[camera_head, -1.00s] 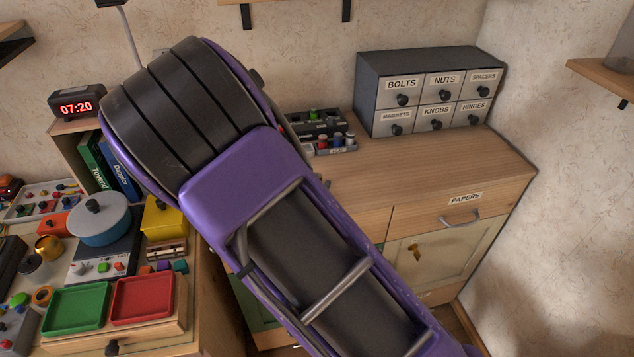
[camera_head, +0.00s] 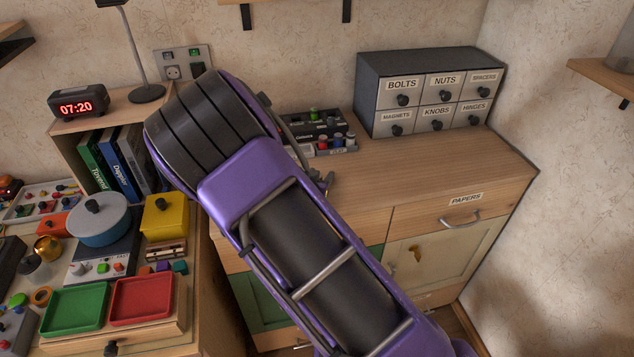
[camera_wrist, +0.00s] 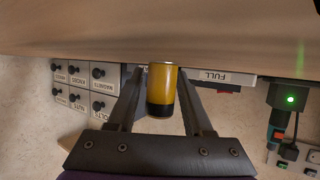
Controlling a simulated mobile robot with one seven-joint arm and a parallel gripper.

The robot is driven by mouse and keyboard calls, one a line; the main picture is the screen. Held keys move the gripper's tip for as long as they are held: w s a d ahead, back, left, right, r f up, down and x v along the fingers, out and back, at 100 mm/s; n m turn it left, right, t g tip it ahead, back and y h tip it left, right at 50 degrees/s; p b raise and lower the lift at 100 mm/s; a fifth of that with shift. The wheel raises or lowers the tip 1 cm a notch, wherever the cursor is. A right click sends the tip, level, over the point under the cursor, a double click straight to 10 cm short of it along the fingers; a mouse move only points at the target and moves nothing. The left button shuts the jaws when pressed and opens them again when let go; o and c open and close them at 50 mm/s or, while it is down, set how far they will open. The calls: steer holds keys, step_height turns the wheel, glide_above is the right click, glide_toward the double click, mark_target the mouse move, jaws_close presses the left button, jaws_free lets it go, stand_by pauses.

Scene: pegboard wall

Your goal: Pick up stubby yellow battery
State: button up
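The stubby yellow battery (camera_wrist: 163,88) shows in the wrist view as a short yellow cylinder with a black band at one end. It is between the two fingers of my gripper (camera_wrist: 162,76). The fingers stand one on each side of it, with a narrow gap visible, so the gripper looks open around it. In the head view my purple arm hides the battery and most of the gripper.
A drawer cabinet (camera_head: 430,90) with labelled drawers stands at the back of the wooden counter (camera_head: 440,175). A dark battery tray (camera_head: 318,130) is left of it. At left are a clock (camera_head: 78,103), books (camera_head: 120,160) and a cluttered desk. The counter's right part is clear.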

jaws_close()
step_height(320, 180, up, 10)
steer(key=p, duration=0.2)
steer(key=s+d+r, duration=0.3)
steer(key=s+d, duration=0.1)
steer(key=d, duration=0.4)
steer(key=s+d+r+h, duration=0.1)
steer(key=s+d+r, duration=0.2)
steer(key=d, duration=0.5)
steer(key=shift+s+m, duration=0.4)
steer(key=shift+s, duration=0.5)
